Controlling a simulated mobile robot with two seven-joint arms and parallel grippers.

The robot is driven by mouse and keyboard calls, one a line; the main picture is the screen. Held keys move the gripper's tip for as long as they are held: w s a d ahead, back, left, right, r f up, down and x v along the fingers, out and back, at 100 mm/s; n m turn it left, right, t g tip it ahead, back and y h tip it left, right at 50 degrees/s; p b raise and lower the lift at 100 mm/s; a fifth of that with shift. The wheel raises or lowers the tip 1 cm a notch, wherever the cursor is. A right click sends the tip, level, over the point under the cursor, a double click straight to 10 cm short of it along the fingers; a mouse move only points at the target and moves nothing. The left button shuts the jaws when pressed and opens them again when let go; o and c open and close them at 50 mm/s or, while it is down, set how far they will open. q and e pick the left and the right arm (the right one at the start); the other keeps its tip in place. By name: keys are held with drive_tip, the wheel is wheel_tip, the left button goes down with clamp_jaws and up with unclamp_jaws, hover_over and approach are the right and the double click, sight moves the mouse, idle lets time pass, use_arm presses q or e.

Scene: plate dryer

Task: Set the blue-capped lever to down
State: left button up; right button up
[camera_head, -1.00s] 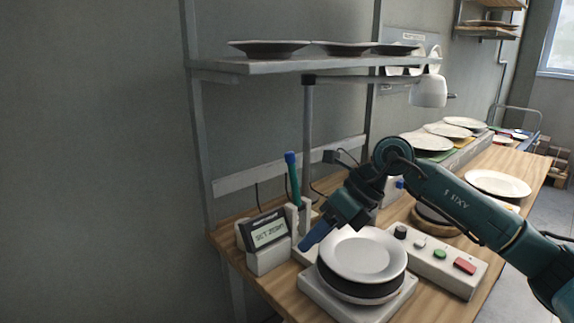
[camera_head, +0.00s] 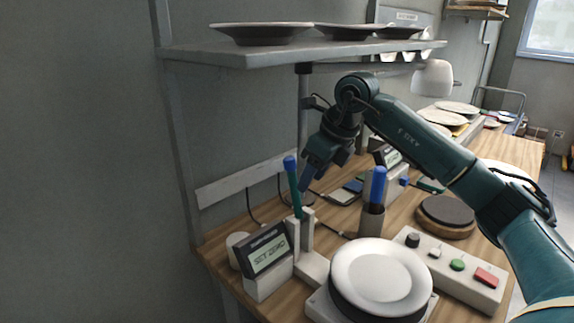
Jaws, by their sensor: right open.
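The blue-capped lever (camera_head: 293,188) has a green shaft and a blue top. It stands nearly upright, tilted slightly to the left at the top, in a pale slotted stand on the table. My right gripper (camera_head: 309,180) is open and just to the right of the lever's upper part. Its blue fingertips point down and left. I cannot tell whether it touches the lever. My left gripper is not in view.
A display box (camera_head: 268,258) stands left of the lever. A cup with a blue-topped item (camera_head: 375,200) and a button box (camera_head: 452,268) are to the right. A plate shelf (camera_head: 290,52) hangs above.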

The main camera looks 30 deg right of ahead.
sight(290, 164)
drive_tip(key=w+a, duration=0.1)
drive_tip(key=w+a+p, duration=0.1)
drive_tip(key=w, duration=0.1)
drive_tip(key=w+a, duration=0.1)
drive_tip(key=w, duration=0.1)
drive_tip(key=shift+w+r, duration=0.1)
drive_tip(key=shift+w+a+f+p, duration=0.15)
drive_tip(key=shift+f+p, duration=0.15)
drive_tip(key=shift+f, duration=0.4)
drive_tip(key=shift+c, duration=0.6)
clamp_jaws()
